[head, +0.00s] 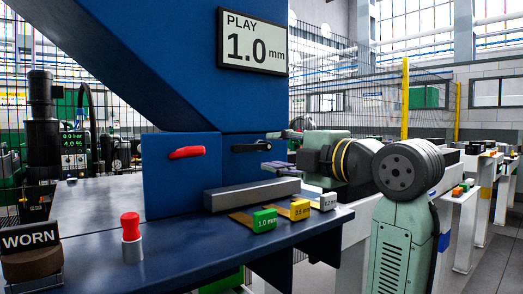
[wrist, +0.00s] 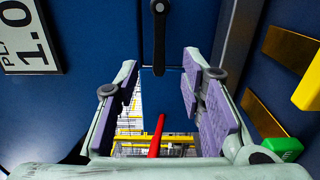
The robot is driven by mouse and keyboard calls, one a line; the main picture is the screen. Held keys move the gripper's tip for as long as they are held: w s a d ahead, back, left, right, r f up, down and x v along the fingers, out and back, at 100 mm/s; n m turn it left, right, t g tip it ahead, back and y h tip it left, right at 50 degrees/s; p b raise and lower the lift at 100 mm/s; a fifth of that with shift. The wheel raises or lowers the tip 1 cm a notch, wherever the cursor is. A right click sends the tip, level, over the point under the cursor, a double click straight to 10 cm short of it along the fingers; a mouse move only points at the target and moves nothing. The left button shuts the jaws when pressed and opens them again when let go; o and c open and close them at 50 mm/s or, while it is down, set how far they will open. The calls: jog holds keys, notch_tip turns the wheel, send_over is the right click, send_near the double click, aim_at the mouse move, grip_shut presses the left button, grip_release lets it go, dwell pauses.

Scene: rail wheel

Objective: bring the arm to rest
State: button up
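My gripper (head: 270,151) is at the end of the mint-green arm, which reaches in from the right toward the blue upright panel. Its two fingers are spread with nothing between them. In the wrist view my gripper (wrist: 160,105) shows purple pads on both sides of an empty gap. A black lever handle (head: 251,146) lies across the panel just in front of the fingertips; in the wrist view the black handle (wrist: 159,40) is beyond them. I cannot tell whether they touch. A red handle (head: 187,152) is farther left and also shows in the wrist view (wrist: 157,138).
On the dark blue bench (head: 180,230) lie a grey bar (head: 252,194), a green 1.0 mm block (head: 264,220), a yellow 0.5 mm block (head: 300,209) and a pale block (head: 328,201). A red-topped peg (head: 131,238) and a WORN sign (head: 30,237) stand left. A display (head: 252,41) reads PLAY 1.0 mm.

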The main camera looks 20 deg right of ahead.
jog(key=shift+v, duration=1.2)
